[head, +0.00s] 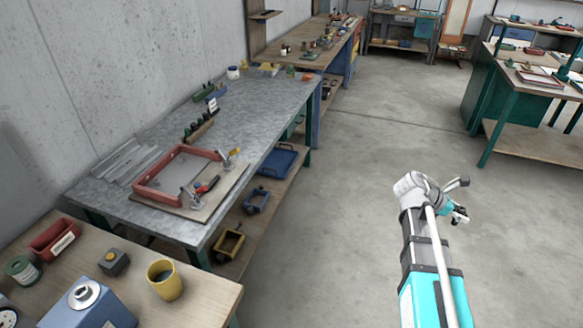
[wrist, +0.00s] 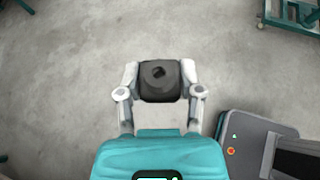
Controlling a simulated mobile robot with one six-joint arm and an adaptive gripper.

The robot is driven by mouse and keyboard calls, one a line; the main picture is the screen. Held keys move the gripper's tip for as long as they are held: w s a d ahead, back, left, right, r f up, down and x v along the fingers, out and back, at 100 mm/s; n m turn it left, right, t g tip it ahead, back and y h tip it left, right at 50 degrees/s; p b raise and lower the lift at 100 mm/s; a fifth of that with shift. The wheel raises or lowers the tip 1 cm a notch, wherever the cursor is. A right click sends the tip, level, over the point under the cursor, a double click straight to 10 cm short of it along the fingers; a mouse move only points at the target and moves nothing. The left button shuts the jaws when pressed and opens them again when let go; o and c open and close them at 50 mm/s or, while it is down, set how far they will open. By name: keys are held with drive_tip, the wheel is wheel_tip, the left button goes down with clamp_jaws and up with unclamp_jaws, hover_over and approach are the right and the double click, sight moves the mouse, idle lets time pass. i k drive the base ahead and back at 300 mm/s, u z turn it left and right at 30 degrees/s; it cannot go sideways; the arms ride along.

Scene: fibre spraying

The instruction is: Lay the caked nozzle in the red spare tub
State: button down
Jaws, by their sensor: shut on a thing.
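My gripper (wrist: 160,82) is shut on a dark grey block with a dark hole in its face, seemingly the caked nozzle (wrist: 159,92). The fingers press it from both sides, and any caking is too small to make out. In the head view my gripper (head: 459,214) hangs over open floor, right of the benches and well away from them; the held thing is hardly visible there. A red tub (head: 45,243) with a white label stands on the near wooden bench at the lower left. Its label is too small to read, and its inside is only partly seen.
The metal bench (head: 255,105) holds a red frame (head: 149,190). Floor around my gripper is clear.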

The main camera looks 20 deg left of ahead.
sight(61, 244)
drive_tip(key=z, duration=0.05)
drive_tip(key=i, duration=2.4)
drive_tip(key=u, duration=2)
